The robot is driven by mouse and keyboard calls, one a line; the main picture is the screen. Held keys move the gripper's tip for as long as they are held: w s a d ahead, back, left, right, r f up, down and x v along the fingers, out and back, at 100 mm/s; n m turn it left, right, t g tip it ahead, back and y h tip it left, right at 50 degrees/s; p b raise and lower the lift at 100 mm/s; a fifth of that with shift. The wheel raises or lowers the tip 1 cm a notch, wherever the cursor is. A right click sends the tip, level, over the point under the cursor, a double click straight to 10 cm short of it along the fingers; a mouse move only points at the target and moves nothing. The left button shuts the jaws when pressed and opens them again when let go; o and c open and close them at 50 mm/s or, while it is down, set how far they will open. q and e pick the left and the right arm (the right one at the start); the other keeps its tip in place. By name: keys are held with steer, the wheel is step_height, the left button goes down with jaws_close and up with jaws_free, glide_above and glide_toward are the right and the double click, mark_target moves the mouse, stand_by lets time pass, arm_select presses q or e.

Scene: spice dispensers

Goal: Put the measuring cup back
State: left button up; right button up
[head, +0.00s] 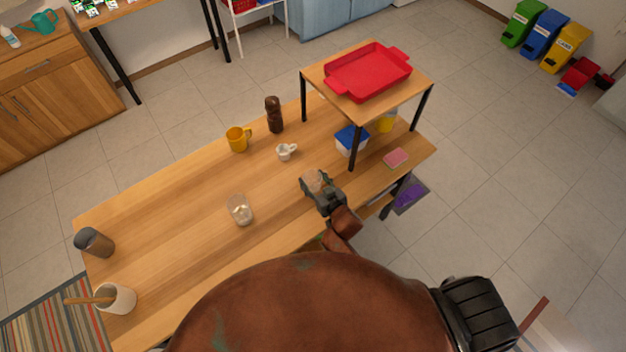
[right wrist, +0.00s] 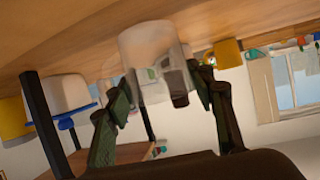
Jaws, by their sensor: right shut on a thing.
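A clear, see-through cup, which I take to be the measuring cup (right wrist: 146,48), is between the fingers of my right gripper (right wrist: 163,98) in the right wrist view. That view is upside down, and the cup's base looks to be at or very near the tabletop. In the head view my right gripper (head: 314,184) is low over the front right of the wooden table (head: 190,200), shut on the cup, which is mostly hidden there. A clear glass (head: 240,209) with something pale inside stands apart to the left. My left gripper is not in view.
Behind the gripper are a small white cup (head: 286,152), yellow mug (head: 238,139) and brown mill (head: 274,114). A raised shelf with a red tray (head: 368,72) stands at right, over a blue-lidded container (head: 351,140). A pink sponge (head: 396,157) lies nearby. The table's middle is mostly clear.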

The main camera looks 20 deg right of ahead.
steer(key=shift+f, duration=0.15)
steer(key=o, duration=1.3)
steer(key=shift+c, duration=0.2)
steer(key=shift+r, duration=0.25)
steer(key=v, duration=1.2)
steer(key=shift+p, duration=0.4)
